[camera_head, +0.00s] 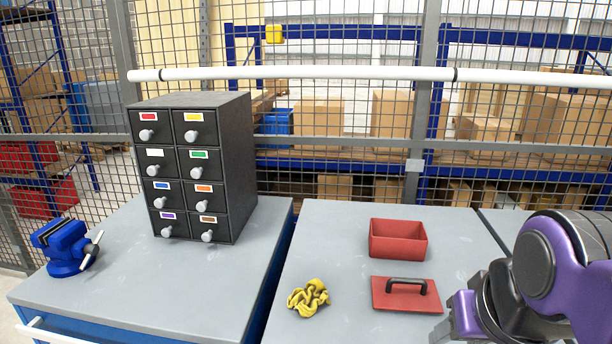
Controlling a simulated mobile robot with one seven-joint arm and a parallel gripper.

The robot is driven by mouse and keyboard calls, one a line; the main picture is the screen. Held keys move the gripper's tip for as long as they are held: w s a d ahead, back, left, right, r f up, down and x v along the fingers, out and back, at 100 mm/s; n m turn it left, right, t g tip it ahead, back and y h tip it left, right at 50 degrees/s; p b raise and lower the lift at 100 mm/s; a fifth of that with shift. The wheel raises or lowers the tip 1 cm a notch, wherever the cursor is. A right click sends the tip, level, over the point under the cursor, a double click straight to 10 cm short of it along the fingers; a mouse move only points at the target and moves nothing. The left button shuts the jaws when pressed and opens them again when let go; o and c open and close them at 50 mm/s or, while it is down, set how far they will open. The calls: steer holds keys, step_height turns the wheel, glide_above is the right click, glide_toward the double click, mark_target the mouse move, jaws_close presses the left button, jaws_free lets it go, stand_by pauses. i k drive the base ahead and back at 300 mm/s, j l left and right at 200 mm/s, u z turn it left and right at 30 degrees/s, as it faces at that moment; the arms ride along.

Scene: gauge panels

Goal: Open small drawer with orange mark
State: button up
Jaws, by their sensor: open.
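A dark small-drawer cabinet (236,165) stands upright on the left workbench, with two columns of drawers, each with a coloured mark and a pale round knob. The drawer with the orange mark (204,188) is in the right column, third row from the top, and looks closed. Its knob (199,200) sticks out below the mark. The bottom right drawer has a browner mark (208,219). My purple and black arm is at the lower right, well away from the cabinet. My gripper's fingers are not visible.
A blue vise (65,248) stands left of the cabinet. On the right bench (340,235) are a yellow cloth (308,297), an open red box (397,240) and a red lid (405,294) with a black handle. A mesh fence and white rail (300,74) run behind.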

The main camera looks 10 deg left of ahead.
mark_target(201, 196)
steer(key=j, duration=1.4)
steer(key=k+j, duration=0.15)
steer(key=j, duration=1.25)
steer(key=k+z, duration=0.5)
steer(key=i+j+u, duration=0.4)
